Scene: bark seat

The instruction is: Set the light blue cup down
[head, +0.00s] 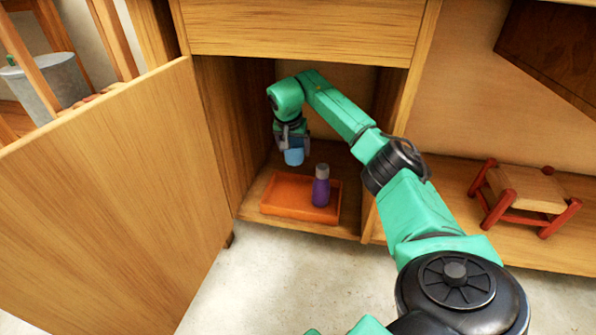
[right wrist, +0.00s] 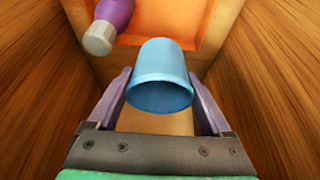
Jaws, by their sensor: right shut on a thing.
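The light blue cup (head: 294,157) is inside the open cabinet, held by my right gripper (head: 292,146). In the right wrist view the cup (right wrist: 160,75) sits between the two fingers of the right gripper (right wrist: 160,98), with its open rim facing the camera. The cup appears above the cabinet floor, near the back left of the orange tray (head: 283,208). Whether its base touches anything is hidden. My left gripper is not in view.
A purple bottle (head: 321,187) with a grey cap stands on the tray's right part. The cabinet door (head: 110,200) hangs open at left. Cabinet side walls are close on both sides. A small red-legged stool (head: 525,190) stands to the right.

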